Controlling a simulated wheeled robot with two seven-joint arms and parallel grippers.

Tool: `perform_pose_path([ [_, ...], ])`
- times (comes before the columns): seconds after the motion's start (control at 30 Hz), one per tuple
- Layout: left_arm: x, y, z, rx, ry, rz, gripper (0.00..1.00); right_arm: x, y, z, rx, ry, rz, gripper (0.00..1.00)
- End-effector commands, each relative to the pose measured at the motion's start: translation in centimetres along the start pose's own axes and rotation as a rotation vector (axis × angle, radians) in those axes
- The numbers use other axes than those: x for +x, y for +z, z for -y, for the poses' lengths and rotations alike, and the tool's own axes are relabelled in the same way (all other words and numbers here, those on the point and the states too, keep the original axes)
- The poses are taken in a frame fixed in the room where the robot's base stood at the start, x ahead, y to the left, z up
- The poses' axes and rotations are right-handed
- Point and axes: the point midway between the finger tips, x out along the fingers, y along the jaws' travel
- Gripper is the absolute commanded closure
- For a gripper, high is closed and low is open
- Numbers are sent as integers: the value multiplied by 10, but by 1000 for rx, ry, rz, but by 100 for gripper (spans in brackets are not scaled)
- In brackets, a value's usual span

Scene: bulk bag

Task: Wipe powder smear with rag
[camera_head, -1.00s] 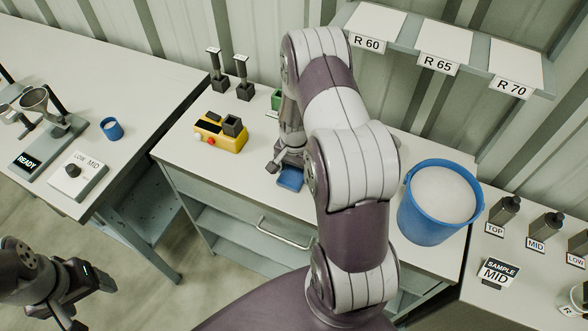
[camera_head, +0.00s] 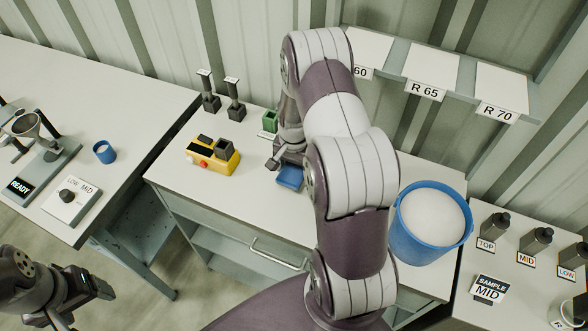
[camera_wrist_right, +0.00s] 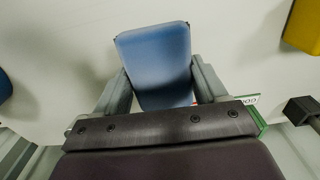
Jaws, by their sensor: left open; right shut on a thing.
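The blue rag (camera_head: 291,177) is a flat, rounded rectangular pad over the white bench top, right of the yellow device. My right gripper (camera_head: 286,163) is shut on it. In the right wrist view the rag (camera_wrist_right: 155,62) sits between the two grey fingers of my right gripper (camera_wrist_right: 160,72). Whether the rag touches the bench is hard to tell. No powder smear is clearly visible; my right arm hides part of the bench. My left gripper (camera_head: 99,289) is open and empty at the lower left, over the floor.
A yellow device (camera_head: 212,157) and a green object (camera_head: 269,121) stand near the rag. A blue bucket of white powder (camera_head: 429,235) stands right of my arm. Two dark posts stand at the back. A left bench (camera_head: 60,90) holds a scale and small blue cup (camera_head: 105,152).

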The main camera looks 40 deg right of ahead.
Motion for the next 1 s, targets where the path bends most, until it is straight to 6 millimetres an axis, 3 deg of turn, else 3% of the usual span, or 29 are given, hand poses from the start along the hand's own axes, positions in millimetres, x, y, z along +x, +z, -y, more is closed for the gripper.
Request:
perform_pose_path([
  [0.33, -25, -3, 0, 0, 0, 0, 26, -32, -3, 2, -5, 0, -1, 57],
  [1.0, -25, -3, 0, 0, 0, 0, 26, -32, -4, 2, -6, 0, -1, 57],
])
